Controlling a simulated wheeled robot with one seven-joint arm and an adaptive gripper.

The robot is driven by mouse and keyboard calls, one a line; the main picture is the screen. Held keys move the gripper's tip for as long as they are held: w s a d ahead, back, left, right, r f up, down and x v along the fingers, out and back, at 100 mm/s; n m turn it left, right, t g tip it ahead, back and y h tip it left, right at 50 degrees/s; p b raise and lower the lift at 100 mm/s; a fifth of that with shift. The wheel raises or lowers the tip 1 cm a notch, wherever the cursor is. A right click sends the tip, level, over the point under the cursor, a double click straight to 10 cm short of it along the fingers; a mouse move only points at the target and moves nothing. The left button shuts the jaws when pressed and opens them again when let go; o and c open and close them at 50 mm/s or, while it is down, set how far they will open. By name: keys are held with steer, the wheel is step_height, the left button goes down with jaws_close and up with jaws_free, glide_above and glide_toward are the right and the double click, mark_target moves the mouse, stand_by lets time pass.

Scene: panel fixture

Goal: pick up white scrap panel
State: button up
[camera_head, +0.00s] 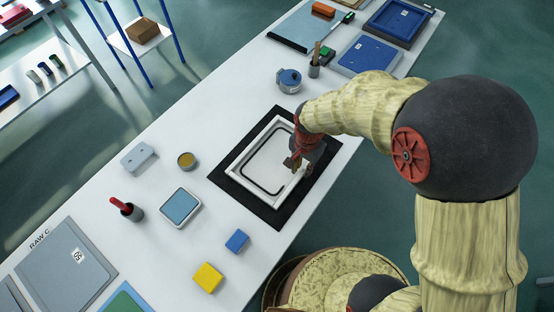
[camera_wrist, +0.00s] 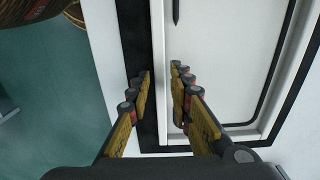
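The white panel (camera_head: 268,162) with a curved black line lies inside a pale raised frame (camera_head: 238,166) on a black mat (camera_head: 278,217). In the wrist view the panel (camera_wrist: 215,60) fills the right half, with a black line and a short dark mark on it. My gripper (camera_head: 292,166) is low at the right edge of the frame. In the wrist view my gripper (camera_wrist: 161,76) is open, with one finger over the black mat and the other over the inner side of the frame's edge. Nothing is held. I cannot tell whether the fingertips touch anything.
A blue block (camera_head: 237,241), a yellow block (camera_head: 208,278) and a blue-topped tray (camera_head: 180,207) lie nearer on the white table. A round blue-grey pot (camera_head: 289,80) and a cup with tools (camera_head: 314,69) stand behind the frame. The table's right edge is close to the mat.

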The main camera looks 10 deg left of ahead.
step_height(320, 180, down, 2)
steer(key=shift+f, duration=0.2)
steer(key=shift+c, duration=0.3)
jaws_close()
steer(key=shift+r, duration=0.1)
